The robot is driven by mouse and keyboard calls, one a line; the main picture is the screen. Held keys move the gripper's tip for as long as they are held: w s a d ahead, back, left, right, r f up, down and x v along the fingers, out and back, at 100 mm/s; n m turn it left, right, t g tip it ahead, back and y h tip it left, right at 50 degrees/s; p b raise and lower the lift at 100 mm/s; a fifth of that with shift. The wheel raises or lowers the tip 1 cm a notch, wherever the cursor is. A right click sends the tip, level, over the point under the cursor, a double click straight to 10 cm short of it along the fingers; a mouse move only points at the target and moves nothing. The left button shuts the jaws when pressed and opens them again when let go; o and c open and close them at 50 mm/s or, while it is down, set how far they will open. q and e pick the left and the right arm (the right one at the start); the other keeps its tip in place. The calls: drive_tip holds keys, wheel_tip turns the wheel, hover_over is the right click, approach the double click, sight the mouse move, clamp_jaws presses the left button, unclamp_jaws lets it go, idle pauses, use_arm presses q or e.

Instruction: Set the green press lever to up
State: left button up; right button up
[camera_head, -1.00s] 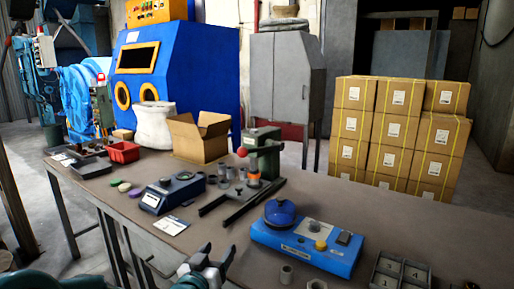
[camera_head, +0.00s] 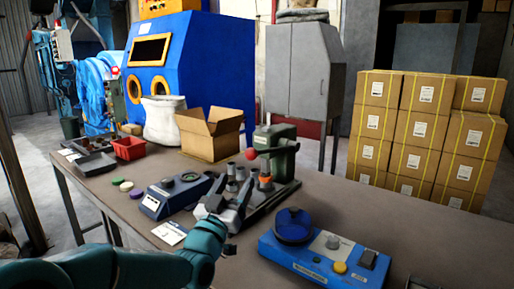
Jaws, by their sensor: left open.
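The green press (camera_head: 280,150) stands on the table near the middle of the view. Its lever ends in a red ball (camera_head: 251,154) on the left side of the press head. An orange part (camera_head: 265,181) sits under the head. My left gripper (camera_head: 233,190) is open and empty, in front of the press and below the red ball, apart from the ball. My left arm covers part of the table's front edge and part of the press base. My right gripper is not in view.
An open cardboard box (camera_head: 212,142) and a red bin (camera_head: 129,149) are farther back.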

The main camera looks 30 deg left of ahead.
sight(250, 155)
use_arm(q)
drive_tip(key=p+x, duration=0.1)
drive_tip(key=x, duration=1.2)
drive_tip(key=shift+w+a+p, duration=0.1)
drive_tip(key=shift+w+p, duration=0.1)
drive_tip(key=shift+p, duration=0.2)
clamp_jaws()
